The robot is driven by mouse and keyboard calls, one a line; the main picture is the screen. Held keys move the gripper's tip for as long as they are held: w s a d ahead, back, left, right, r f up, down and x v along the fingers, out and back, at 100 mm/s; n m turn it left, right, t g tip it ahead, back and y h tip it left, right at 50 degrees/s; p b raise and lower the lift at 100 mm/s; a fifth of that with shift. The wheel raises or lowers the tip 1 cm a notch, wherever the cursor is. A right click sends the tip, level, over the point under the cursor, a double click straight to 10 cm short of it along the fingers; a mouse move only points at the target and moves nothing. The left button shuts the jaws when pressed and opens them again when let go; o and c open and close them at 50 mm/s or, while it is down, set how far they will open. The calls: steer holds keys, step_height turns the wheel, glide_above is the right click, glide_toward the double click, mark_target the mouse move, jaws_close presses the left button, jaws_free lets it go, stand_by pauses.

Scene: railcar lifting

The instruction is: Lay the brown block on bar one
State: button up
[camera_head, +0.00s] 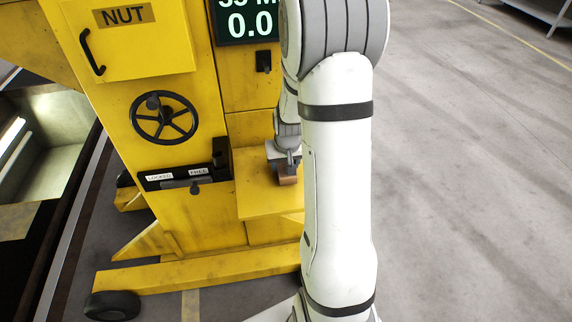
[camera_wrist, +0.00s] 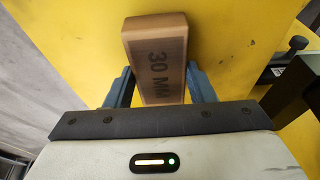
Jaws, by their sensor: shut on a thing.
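The brown block (camera_wrist: 157,57) is marked "30 M…" in dark print, the end of which is hard to read. My gripper (camera_wrist: 160,78) is shut on it, with a blue-grey finger on each side. In the head view the block (camera_head: 287,179) hangs at my gripper (camera_head: 286,162), close to a yellow ledge (camera_head: 262,200) low on the yellow machine. I cannot tell whether it touches the ledge. My arm hides part of that area. No label for bar one is readable in these views.
The yellow machine carries a NUT box (camera_head: 130,45), a black handwheel (camera_head: 164,117), a lever plate marked LOCKED and FREE (camera_head: 175,178), and a display (camera_head: 248,22) reading 0.0. A pit (camera_head: 35,150) lies at left.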

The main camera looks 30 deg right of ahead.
steer(key=shift+f, duration=0.55)
steer(key=shift+f, duration=0.1)
steer(key=o, duration=1)
steer(key=shift+o, duration=0.2)
